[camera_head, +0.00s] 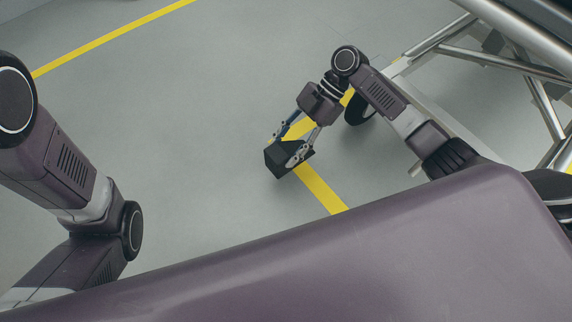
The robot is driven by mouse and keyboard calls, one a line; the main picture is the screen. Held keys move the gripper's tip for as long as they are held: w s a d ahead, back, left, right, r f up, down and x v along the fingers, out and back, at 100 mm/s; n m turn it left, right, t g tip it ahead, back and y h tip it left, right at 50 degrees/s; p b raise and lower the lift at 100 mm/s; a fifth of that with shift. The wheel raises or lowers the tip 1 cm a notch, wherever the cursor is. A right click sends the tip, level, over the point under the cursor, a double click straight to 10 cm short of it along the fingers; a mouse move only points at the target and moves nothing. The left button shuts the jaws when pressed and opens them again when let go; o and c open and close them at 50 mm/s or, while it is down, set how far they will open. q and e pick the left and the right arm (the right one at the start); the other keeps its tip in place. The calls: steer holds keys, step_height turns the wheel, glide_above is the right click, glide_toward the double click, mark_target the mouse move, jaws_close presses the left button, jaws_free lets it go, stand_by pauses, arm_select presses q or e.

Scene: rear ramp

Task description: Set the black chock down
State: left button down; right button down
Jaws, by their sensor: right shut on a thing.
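The black chock (276,161) is a dark block in the middle of the head view. My right gripper (290,152) is shut on it, with a finger on either side. The chock overlaps a yellow floor line in the picture. I cannot tell whether its underside touches the floor. My left arm shows at the left edge, but its gripper is out of view.
A metal frame (540,105) with a black wheel (360,108) stands at the upper right, close to my right arm. A yellow line (320,188) runs under the chock, and another (110,38) crosses the upper left. The grey floor (190,120) left of the chock is clear.

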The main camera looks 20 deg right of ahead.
mark_target(295, 147)
steer(key=shift+f+b, duration=1.95)
steer(key=shift+f, duration=1.2)
steer(key=shift+r, duration=0.1)
steer(key=c, duration=1.1)
jaws_free()
steer(key=shift+w+d+r+p, duration=0.1)
steer(key=shift+d+r+p, duration=0.15)
steer(key=shift+p, duration=0.2)
steer(key=p+v, duration=0.3)
steer(key=v, duration=0.3)
steer(key=shift+a+p, duration=0.1)
steer(key=shift+p, duration=0.3)
steer(key=shift+w+d+r, duration=0.15)
steer(key=shift+d+r, duration=0.1)
steer(key=shift+d, duration=0.1)
steer(key=shift+a, duration=0.1)
